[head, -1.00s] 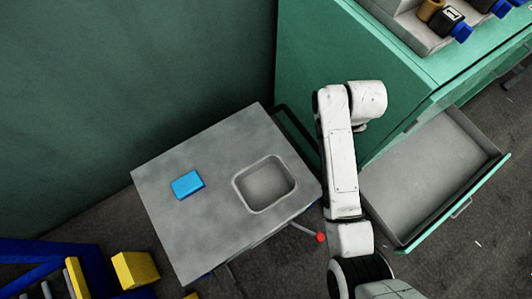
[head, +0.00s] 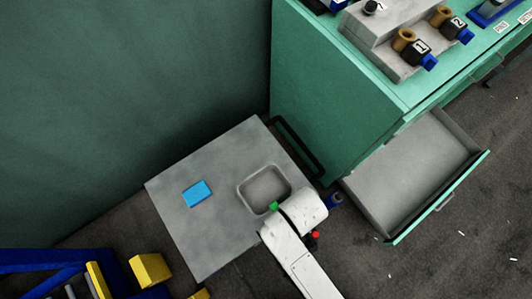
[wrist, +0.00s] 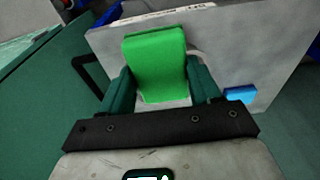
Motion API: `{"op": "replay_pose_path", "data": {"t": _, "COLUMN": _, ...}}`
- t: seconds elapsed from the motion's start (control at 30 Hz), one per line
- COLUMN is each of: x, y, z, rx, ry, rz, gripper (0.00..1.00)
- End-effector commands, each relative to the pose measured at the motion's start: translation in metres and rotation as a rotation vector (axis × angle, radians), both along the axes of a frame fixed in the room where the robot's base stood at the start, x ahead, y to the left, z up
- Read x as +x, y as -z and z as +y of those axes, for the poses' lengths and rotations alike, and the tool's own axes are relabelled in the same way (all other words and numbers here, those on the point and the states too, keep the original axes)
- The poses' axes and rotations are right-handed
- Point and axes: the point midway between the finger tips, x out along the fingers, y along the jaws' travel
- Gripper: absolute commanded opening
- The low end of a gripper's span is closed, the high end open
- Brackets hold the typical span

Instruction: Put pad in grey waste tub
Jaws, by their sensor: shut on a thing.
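A green pad (wrist: 156,62) stands up between the two dark green fingers of my gripper (wrist: 161,88) in the wrist view. My gripper is shut on it. In the head view a small corner of the green pad (head: 273,206) shows at the front edge of the grey tub (head: 264,184), a rounded basin sunk in the grey cart top. My white arm hides most of the gripper there. The basin looks empty where it is visible. In the wrist view the pad covers most of the basin. I cannot tell the pad's height above it.
A blue block (head: 197,194) lies on the cart top (head: 190,240), left of the basin, and also shows in the wrist view (wrist: 240,93). A black handle (head: 298,148) runs along the cart's far right side. A green cabinet (head: 335,105) with an open drawer (head: 410,170) stands right.

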Motion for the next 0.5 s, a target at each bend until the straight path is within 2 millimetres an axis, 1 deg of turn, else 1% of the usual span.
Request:
{"op": "replay_pose_path", "data": {"t": 0.03, "x": 0.012, "y": 0.007, "z": 0.008, "rx": 0.0, "ry": -0.003, "rz": -0.002, "gripper": 0.34}}
{"op": "replay_pose_path", "data": {"t": 0.23, "x": 0.049, "y": 0.027, "z": 0.032, "rx": -0.001, "ry": -0.002, "rz": -0.003, "gripper": 0.34}}
{"op": "replay_pose_path", "data": {"t": 0.3, "x": 0.057, "y": 0.043, "z": 0.037, "rx": -0.002, "ry": -0.001, "rz": 0.001, "gripper": 0.34}}
{"op": "replay_pose_path", "data": {"t": 0.4, "x": 0.069, "y": 0.059, "z": 0.045, "rx": -0.002, "ry": -0.001, "rz": 0.0, "gripper": 0.34}}
{"op": "replay_pose_path", "data": {"t": 0.5, "x": 0.077, "y": 0.07, "z": 0.051, "rx": -0.002, "ry": -0.001, "rz": -0.001, "gripper": 0.34}}
